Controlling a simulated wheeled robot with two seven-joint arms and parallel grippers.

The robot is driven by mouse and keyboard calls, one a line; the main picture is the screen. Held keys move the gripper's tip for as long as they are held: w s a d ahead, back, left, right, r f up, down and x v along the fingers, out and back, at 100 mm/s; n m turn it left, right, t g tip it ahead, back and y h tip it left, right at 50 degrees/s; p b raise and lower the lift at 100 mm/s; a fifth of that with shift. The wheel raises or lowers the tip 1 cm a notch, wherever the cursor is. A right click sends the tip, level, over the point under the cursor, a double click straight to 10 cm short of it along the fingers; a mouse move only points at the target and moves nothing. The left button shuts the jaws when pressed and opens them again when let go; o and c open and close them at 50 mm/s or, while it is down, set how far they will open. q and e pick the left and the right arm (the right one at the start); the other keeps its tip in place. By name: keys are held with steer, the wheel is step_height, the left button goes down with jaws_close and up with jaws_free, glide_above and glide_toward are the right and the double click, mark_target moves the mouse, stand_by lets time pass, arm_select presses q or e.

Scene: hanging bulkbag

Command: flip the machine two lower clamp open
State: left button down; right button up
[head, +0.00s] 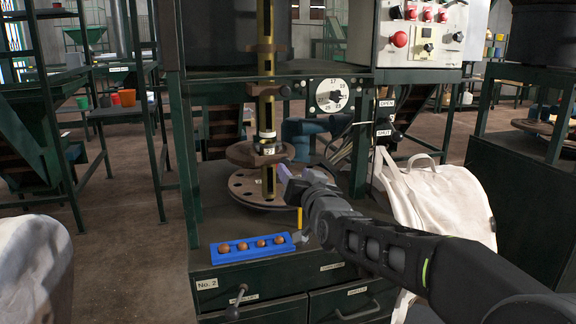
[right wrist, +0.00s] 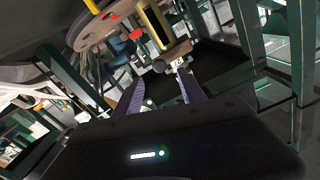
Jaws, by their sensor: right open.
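The machine marked No. 2 (head: 207,284) is a green-framed bench with a brass column (head: 266,100) in its middle. A brown round collar (head: 243,155) sits low on the column, with a small numbered tag, above a holed disc (head: 250,190). I cannot tell whether this clamp is open or shut. My right gripper (head: 281,176) is open, just right of the column between collar and disc. In the right wrist view, its fingers (right wrist: 161,93) are apart, with the column (right wrist: 154,28) and tag (right wrist: 178,64) beyond them. My left gripper is not in view.
A blue tray (head: 224,257) with several brown balls lies on the bench front. A dial (head: 331,96) and OPEN (head: 386,103) and SHUT labels are at the right. A white bag (head: 440,200) hangs right; drawers are below.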

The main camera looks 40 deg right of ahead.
mark_target(286, 162)
steer(key=x, duration=0.6)
steer(key=shift+c, duration=0.3)
jaws_close()
stand_by(1.0)
